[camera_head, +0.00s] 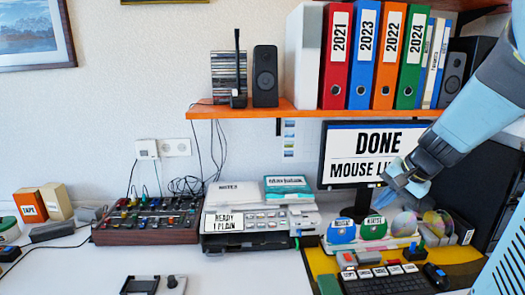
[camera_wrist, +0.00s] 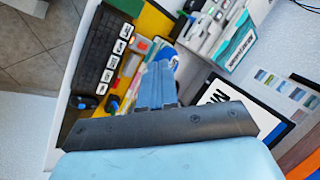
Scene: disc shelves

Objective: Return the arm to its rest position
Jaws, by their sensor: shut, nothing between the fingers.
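My gripper (camera_head: 393,181) is in the right part of the head view, held in the air in front of the monitor (camera_head: 352,187). Its fingers are together with nothing between them. My light blue arm comes in from the right edge. In the wrist view my gripper (camera_wrist: 158,85) points towards the desk, over the area beside the keyboard (camera_wrist: 100,55). The monitor reads "DONE" and "MOUSE LI...", with the rest hidden behind my gripper. Discs (camera_head: 405,224) stand in a row below my gripper, apart from it.
An orange shelf (camera_head: 290,112) with several binders (camera_head: 388,55) and speakers hangs above my gripper. A printer (camera_head: 250,225), a mixer (camera_head: 150,222) and the keyboard (camera_head: 385,284) stand on the desk. The white desk (camera_head: 60,275) is clear at the front left.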

